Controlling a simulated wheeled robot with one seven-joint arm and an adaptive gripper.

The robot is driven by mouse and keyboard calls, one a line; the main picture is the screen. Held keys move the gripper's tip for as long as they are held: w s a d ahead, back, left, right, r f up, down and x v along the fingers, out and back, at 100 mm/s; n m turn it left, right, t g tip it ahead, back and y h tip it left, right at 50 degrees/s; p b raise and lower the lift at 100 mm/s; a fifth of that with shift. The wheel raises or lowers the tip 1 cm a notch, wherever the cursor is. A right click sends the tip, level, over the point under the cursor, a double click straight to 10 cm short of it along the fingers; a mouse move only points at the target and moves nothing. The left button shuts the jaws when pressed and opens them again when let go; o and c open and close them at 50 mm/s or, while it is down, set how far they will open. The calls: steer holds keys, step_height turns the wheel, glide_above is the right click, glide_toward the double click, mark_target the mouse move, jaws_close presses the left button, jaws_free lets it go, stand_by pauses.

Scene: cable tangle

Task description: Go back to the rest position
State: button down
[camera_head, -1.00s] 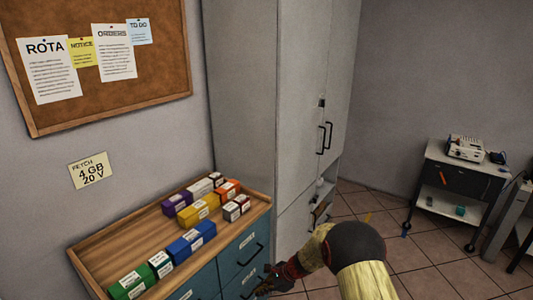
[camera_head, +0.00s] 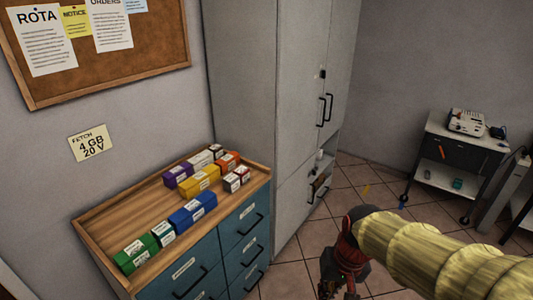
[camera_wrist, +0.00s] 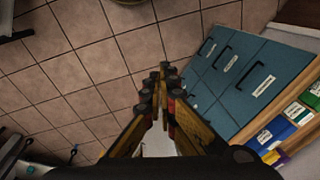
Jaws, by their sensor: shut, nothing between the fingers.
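My gripper (camera_wrist: 162,76) is in the middle of the wrist view, its fingers shut with nothing between them. Floor tiles and the blue drawer fronts lie beyond its tips. In the head view my arm comes in from the right edge and bends down at a dark red joint. The gripper end there hangs low at the bottom, to the right of the drawer cabinet and apart from it. Its fingertips are too small and dark to make out in that view.
A drawer cabinet (camera_head: 222,247) with a wooden top carries several coloured boxes. A tall grey cabinet (camera_head: 245,75) stands behind it. A wheeled cart (camera_head: 455,152) with a device stands at the right. Tiled floor (camera_head: 300,240) lies open between them.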

steer(key=s+d+r+t+h, duration=0.1)
steer(key=s+d+r+t, duration=0.3)
steer(key=s+r, duration=0.4)
steer(key=shift+s+d+r+n+t, duration=0.15)
steer(key=shift+d+r+n+t, duration=0.2)
steer(key=shift+r, duration=1.1)
